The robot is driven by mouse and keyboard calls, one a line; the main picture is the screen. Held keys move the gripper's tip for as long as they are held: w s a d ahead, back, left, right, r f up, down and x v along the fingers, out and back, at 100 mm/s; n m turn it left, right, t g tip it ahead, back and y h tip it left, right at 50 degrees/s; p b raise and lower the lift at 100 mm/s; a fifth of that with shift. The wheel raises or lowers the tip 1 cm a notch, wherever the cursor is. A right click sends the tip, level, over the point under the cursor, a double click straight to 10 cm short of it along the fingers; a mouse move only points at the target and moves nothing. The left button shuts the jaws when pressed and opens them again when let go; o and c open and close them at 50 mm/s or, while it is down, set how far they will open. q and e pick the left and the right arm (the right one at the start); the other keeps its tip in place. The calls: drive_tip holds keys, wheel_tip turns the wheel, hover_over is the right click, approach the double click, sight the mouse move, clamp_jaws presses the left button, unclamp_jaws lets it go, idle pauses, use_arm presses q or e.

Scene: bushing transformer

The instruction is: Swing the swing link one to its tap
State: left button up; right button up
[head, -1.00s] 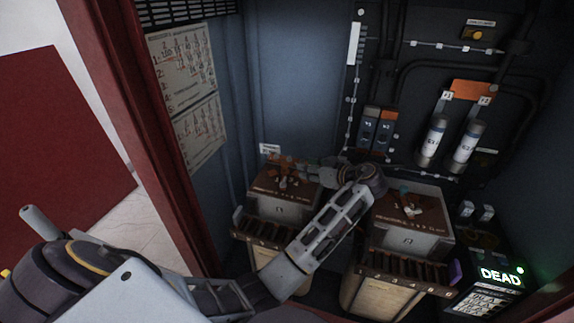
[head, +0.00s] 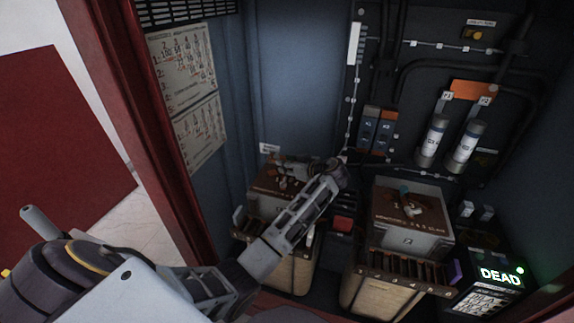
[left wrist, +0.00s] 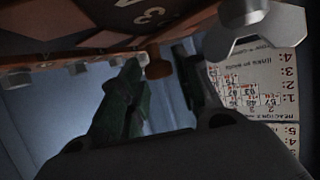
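The left unit (head: 262,207) has a brown top with small copper and pale metal parts, partly covered by my left arm. Which part is swing link one, and its tap, I cannot tell. My left gripper (head: 285,169) is over the back of this top, small and unclear in the head view. In the left wrist view its two fingers (left wrist: 157,85) are apart, with a brown knob (left wrist: 158,62) showing between the tips; contact cannot be told. A grey forked metal piece (left wrist: 252,30) is at the upper right there. My right gripper is not in view.
A similar right unit (head: 410,240) stands beside it, with a slotted rack in front. A red-topped box (head: 342,224) sits between them. A lit DEAD display (head: 500,275) is at the right. Two white cylinders (head: 449,145) hang on the back wall. A red cabinet post (head: 140,130) borders the left.

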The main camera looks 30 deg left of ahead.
use_arm(q)
drive_tip(key=shift+a, duration=0.2)
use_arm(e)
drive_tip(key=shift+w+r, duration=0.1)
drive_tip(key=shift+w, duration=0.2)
use_arm(q)
clamp_jaws()
